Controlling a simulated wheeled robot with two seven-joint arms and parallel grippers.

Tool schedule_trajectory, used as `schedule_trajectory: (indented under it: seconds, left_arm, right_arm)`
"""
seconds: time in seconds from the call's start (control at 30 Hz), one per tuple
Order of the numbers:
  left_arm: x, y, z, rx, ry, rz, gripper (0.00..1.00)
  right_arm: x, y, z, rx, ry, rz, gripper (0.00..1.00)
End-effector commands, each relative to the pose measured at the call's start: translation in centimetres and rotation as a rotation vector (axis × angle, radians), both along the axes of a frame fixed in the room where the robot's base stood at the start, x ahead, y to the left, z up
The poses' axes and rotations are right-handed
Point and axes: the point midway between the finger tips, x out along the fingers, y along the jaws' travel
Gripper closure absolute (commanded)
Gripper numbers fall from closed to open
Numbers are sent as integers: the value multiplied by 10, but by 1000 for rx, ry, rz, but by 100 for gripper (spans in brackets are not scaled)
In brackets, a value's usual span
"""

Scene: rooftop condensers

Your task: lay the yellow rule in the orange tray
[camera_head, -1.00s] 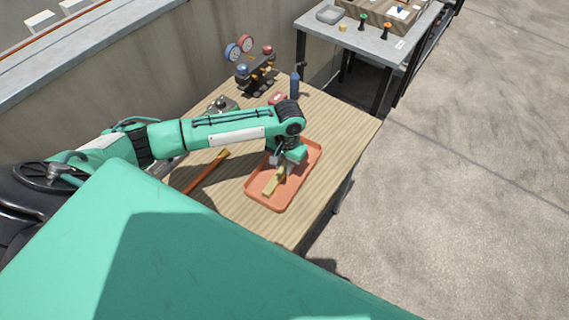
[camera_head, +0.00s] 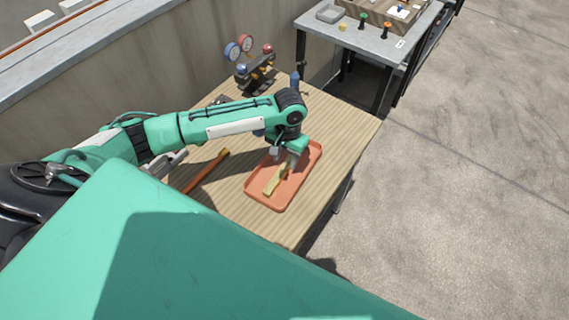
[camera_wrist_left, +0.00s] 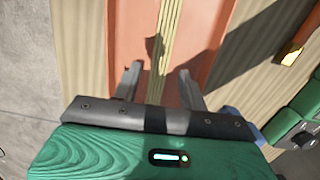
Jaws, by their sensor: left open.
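The yellow rule (camera_head: 272,186) lies lengthwise inside the orange tray (camera_head: 301,183) on the wooden bench. My left gripper (camera_head: 285,157) is open above the far part of the tray, and the arm hides what is behind it. In the left wrist view the open fingers (camera_wrist_left: 157,76) stand apart, with the rule (camera_wrist_left: 168,35) running between and beyond them. The tray floor (camera_wrist_left: 112,55) shows on both sides of the rule. The rule is not held. My right gripper is not in view.
An orange bar with a yellow end (camera_head: 207,171) lies left of the tray. A gauge set (camera_head: 250,70) stands at the back of the bench (camera_head: 345,125). A grey table (camera_head: 375,42) with small items stands beyond. Open concrete floor lies to the right.

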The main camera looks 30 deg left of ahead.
Motion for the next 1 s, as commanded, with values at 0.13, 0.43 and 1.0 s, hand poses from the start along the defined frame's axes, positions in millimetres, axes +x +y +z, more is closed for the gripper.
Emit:
schedule_trajectory:
  seconds: [0.13,0.43,1.0]
  left_arm:
    - [5,0,34,-1,-5,1,57]
    - [9,-1,81,-1,-1,1,57]
    - [9,-1,88,-1,0,1,57]
  right_arm:
    - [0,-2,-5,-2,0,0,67]
    - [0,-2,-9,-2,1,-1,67]
    - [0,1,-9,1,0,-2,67]
